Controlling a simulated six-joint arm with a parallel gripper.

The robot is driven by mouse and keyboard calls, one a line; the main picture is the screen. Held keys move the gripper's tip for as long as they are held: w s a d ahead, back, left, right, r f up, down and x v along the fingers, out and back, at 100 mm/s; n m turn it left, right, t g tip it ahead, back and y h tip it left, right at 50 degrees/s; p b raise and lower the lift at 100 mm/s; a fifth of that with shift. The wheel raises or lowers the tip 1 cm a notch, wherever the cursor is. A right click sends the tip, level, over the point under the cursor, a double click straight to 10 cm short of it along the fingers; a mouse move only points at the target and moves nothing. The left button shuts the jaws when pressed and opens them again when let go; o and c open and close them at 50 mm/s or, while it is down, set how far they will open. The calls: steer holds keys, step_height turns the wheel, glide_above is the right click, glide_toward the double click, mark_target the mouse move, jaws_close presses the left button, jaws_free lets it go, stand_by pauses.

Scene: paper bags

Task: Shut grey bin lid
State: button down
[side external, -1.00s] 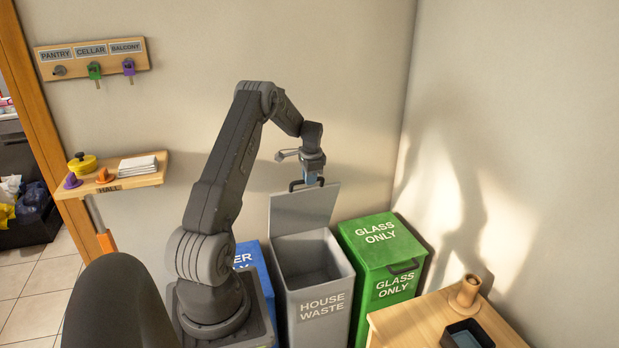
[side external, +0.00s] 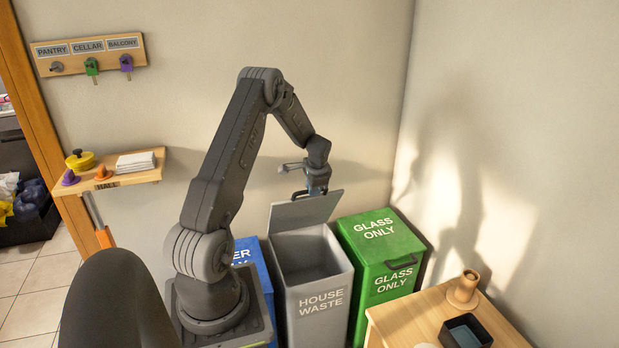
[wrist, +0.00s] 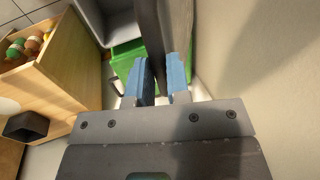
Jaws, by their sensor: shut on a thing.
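The grey bin (side external: 321,325), marked HOUSE WASTE, stands between a blue bin and a green bin. The fingers and wrist hide part of the handle.
The green GLASS ONLY bin (side external: 376,236) is close on the right, its lid shut. The blue bin (side external: 247,250) is on the left, partly behind my arm. A wooden table (side external: 400,315) with a dark tray (side external: 466,332) stands front right. Walls are close behind.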

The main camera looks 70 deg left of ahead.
steer(key=d+f, duration=0.6)
steer(key=d, duration=0.2)
steer(key=shift+d+f, duration=0.3)
steer(key=shift+d, duration=0.05)
steer(key=c, duration=1.8)
jaws_free()
steer(key=d+f, duration=0.1)
steer(key=f, duration=0.1)
steer(key=d+f, duration=0.2)
steer(key=f, duration=0.1)
steer(key=d+f, duration=0.2)
steer(key=f, duration=0.1)
steer(key=shift+d, duration=0.2)
steer(key=o, duration=0.7)
steer(key=shift+r, duration=0.1)
steer(key=v, duration=1.3)
steer(key=shift+r, duration=0.3)
steer(key=shift+d, duration=0.1)
